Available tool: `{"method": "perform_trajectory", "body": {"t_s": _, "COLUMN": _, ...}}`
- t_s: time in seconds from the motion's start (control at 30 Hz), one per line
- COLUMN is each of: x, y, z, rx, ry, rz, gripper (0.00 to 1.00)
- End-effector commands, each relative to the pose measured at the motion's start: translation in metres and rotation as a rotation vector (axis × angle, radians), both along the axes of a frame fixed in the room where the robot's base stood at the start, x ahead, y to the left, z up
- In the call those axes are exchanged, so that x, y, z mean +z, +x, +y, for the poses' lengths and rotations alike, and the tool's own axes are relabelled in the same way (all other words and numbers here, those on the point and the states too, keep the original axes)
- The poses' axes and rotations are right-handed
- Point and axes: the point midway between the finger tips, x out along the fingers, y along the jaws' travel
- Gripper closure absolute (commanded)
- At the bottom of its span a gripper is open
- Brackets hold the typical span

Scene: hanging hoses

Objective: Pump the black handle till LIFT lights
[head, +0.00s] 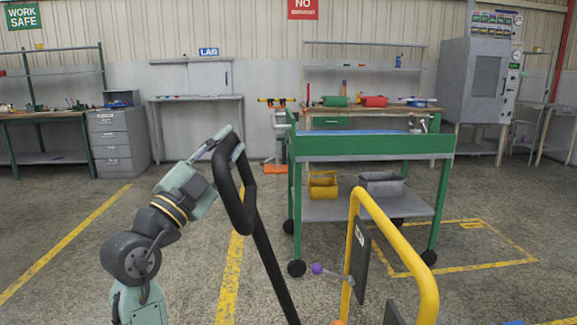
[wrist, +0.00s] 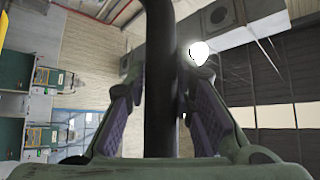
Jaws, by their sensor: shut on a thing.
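The black handle (head: 262,240) is a long dark bar with a loop at its upper end, rising from the bottom of the head view and leaning left. My gripper (head: 226,146) is at the top of the loop, shut on it. In the wrist view the handle (wrist: 160,50) runs upright between the two fingers of my gripper (wrist: 162,95), with purple pads on either side. The handle's lower end is out of the frame. I see no LIFT light in either view.
A yellow tubular rail (head: 415,250) with dark panels (head: 360,252) stands right of the handle. A purple-knobbed lever (head: 317,268) is near it. Behind is a green cart (head: 372,145) with yellow and grey bins below. Open floor (head: 180,235) lies to the left.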

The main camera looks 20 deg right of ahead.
Motion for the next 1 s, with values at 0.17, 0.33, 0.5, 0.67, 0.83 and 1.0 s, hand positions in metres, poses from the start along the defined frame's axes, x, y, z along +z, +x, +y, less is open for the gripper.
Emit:
{"method": "perform_trajectory", "body": {"t_s": 0.17, "x": -0.036, "y": 0.02, "z": 0.068, "rx": 0.002, "ry": -0.091, "rz": 0.029, "gripper": 1.0}}
{"method": "perform_trajectory", "body": {"t_s": 0.33, "x": -0.055, "y": 0.034, "z": 0.115, "rx": -0.001, "ry": -0.158, "rz": 0.049, "gripper": 1.0}}
{"method": "perform_trajectory", "body": {"t_s": 0.5, "x": -0.069, "y": 0.043, "z": 0.148, "rx": -0.001, "ry": -0.204, "rz": 0.062, "gripper": 1.0}}
{"method": "perform_trajectory", "body": {"t_s": 0.67, "x": -0.077, "y": 0.048, "z": 0.164, "rx": -0.003, "ry": -0.229, "rz": 0.07, "gripper": 1.0}}
{"method": "perform_trajectory", "body": {"t_s": 0.83, "x": -0.08, "y": 0.051, "z": 0.171, "rx": -0.003, "ry": -0.239, "rz": 0.074, "gripper": 1.0}}
{"method": "perform_trajectory", "body": {"t_s": 1.0, "x": -0.079, "y": 0.051, "z": 0.172, "rx": -0.003, "ry": -0.241, "rz": 0.075, "gripper": 1.0}}
